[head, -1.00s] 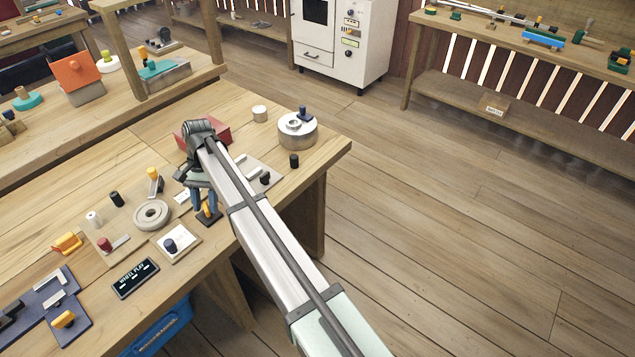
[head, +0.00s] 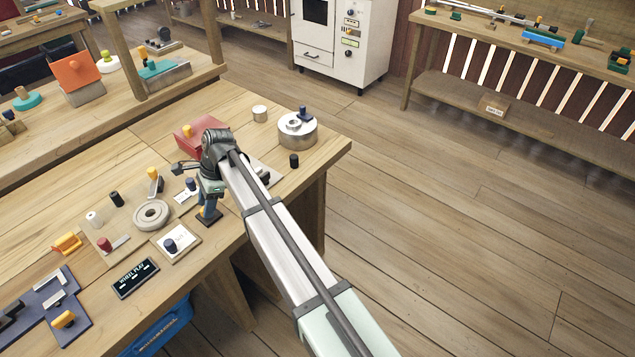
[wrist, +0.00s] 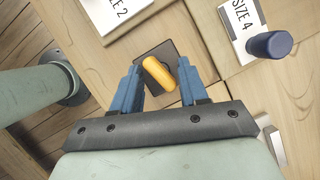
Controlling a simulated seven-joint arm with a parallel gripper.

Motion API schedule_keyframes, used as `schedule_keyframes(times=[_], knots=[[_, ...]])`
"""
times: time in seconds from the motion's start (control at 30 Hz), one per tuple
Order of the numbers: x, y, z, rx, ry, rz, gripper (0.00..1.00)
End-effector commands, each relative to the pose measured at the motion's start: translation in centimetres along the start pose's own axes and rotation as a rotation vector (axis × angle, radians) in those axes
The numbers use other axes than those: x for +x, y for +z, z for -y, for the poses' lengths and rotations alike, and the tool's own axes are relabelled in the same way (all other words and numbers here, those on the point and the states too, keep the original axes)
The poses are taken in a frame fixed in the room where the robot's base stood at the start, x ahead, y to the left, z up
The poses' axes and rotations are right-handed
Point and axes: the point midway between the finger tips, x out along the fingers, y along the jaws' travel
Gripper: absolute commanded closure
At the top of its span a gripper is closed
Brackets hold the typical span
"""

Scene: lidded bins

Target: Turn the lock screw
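In the wrist view a yellow, rounded, elongated knob (wrist: 159,73) stands on a small dark square plate (wrist: 172,50) on the wooden bench; I take it as the lock screw, though no label shows. My gripper (wrist: 158,76) is open, with one blue finger on each side of the knob. Gaps show between the knob and both fingers. How deep the fingers reach beside it is unclear. In the head view my gripper (head: 209,212) points down near the bench's front edge, and its fingers hide the knob.
A blue knob (wrist: 270,45) on a "SIZE 4" card is at right in the wrist view. In the head view a grey ring (head: 151,214), a red box (head: 196,137) and a metal cylinder (head: 297,133) stand on the bench. Open floor lies to the right.

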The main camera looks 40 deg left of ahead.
Motion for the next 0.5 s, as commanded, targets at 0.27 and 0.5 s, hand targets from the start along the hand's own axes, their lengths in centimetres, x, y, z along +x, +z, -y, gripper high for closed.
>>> schedule_keyframes(times=[0.27, 0.5], knots=[[-4.6, 0.0, 0.0, 0.002, -0.001, -0.001, 0.6], [-8.5, 0.0, 0.1, 0.0, -0.001, -0.001, 0.6]])
